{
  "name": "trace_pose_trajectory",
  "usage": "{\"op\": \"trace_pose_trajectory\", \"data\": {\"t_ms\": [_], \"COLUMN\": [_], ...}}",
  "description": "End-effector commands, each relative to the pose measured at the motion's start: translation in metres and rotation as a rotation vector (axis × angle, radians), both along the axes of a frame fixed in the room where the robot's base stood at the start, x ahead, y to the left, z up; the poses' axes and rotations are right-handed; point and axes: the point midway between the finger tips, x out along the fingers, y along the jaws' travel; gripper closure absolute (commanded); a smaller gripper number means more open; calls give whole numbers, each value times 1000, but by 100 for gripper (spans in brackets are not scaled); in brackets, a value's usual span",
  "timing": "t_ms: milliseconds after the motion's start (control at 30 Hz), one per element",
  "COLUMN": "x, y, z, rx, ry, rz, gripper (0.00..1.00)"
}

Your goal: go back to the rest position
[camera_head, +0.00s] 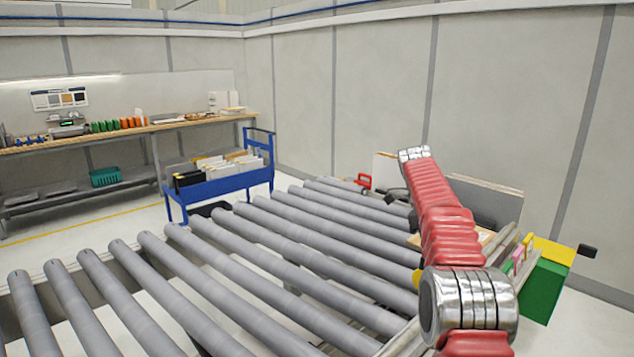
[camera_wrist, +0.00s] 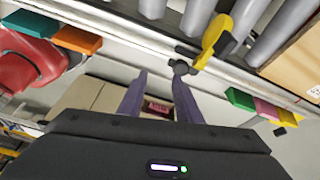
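My gripper (camera_wrist: 160,78) shows in the wrist view with its two dark fingers apart and nothing between them. A cardboard box (camera_wrist: 95,97) with a pink label lies beyond and below the fingers. In the head view my red arm rises on the right side, over the right end of the roller conveyor (camera_head: 225,260). The fingers are hidden in the head view.
A yellow tool-like object (camera_wrist: 213,38) is close above the right finger in the wrist view. A green block (camera_head: 543,290) with a yellow top stands right of my arm. A blue cart (camera_head: 222,185) and a workbench (camera_head: 130,130) are behind the conveyor.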

Motion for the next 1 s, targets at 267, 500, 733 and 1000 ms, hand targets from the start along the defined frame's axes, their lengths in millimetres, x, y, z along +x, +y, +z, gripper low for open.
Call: {"op": "trace_pose_trajectory", "data": {"t_ms": [267, 500, 733, 1000], "x": [9, 2, -21, -60], "y": [3, 12, 27, 48], "z": [-35, -64, -66, -56], "rx": [73, 165, 233, 266], "ry": [52, 103, 120, 112], "rz": [275, 626, 963, 1294], "gripper": [69, 69, 69, 69]}}
